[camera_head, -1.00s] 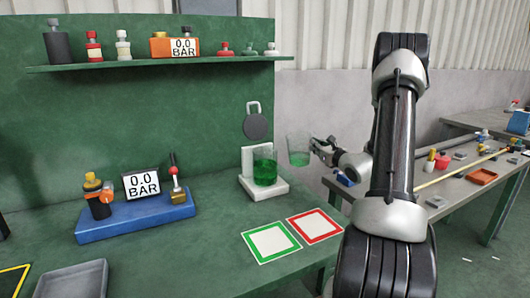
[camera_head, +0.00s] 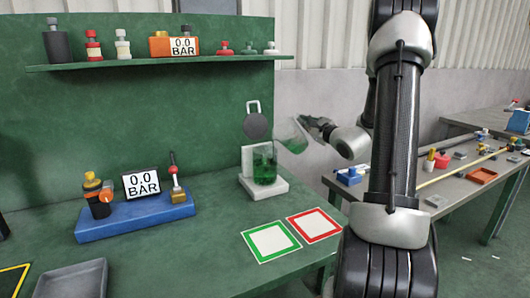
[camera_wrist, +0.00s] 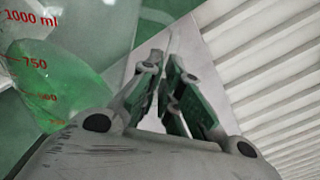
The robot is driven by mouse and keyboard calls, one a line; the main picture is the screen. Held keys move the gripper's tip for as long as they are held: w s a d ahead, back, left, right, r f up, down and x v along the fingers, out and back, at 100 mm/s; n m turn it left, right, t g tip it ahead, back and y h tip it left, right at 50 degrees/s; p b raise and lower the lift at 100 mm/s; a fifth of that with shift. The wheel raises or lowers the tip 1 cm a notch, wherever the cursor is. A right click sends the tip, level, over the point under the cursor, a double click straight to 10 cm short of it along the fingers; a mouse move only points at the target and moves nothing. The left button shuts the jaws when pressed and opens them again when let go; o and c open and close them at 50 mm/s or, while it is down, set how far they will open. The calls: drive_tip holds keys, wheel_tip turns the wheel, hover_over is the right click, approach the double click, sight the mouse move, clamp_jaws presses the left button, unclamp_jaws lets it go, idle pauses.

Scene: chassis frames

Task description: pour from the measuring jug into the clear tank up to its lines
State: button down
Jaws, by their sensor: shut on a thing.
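The clear tank (camera_head: 264,168) holds green liquid and stands on a white base (camera_head: 265,189) with an upright back plate; its lines are too small to read. The measuring jug (camera_head: 292,138) is clear with green liquid inside. It is tilted to the left, its lip above and to the right of the tank's top. I cannot make out a falling stream. In the wrist view the jug (camera_wrist: 55,75) shows red marks, 1000 ml and 750 among them. My gripper (camera_head: 312,123) is shut on the jug from its right side; its fingers (camera_wrist: 168,80) also show in the wrist view.
A green-framed square (camera_head: 271,242) and a red-framed square (camera_head: 315,226) lie bare on the bench before the tank. A blue block (camera_head: 136,217) with fittings and a 0.0 BAR display is at left, near a grey tray (camera_head: 72,280). A shelf (camera_head: 150,64) is above.

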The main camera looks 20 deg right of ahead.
sight(301, 115)
drive_tip(key=shift+a+r+n, duration=0.25)
drive_tip(key=shift+a+n, duration=0.05)
drive_tip(key=shift+n, duration=0.1)
drive_tip(key=shift+s+a+r+n, duration=0.1)
drive_tip(key=shift+a+r+n, duration=0.25)
drive_tip(key=shift+r+n, duration=0.3)
drive_tip(key=shift+a+r+n, duration=0.3)
drive_tip(key=shift+r+n, duration=0.15)
drive_tip(key=shift+r, duration=0.25)
drive_tip(key=shift+a+r+n, duration=0.2)
drive_tip(key=shift+r+n, duration=0.15)
drive_tip(key=shift+n, duration=0.05)
drive_tip(key=shift+a+r, duration=0.15)
drive_tip(key=shift+r, duration=0.05)
drive_tip(key=shift+r+n, duration=0.1)
drive_tip(key=shift+n, duration=0.2)
drive_tip(key=shift+a+r+n+p, duration=0.35)
drive_tip(key=shift+a+n, duration=0.05)
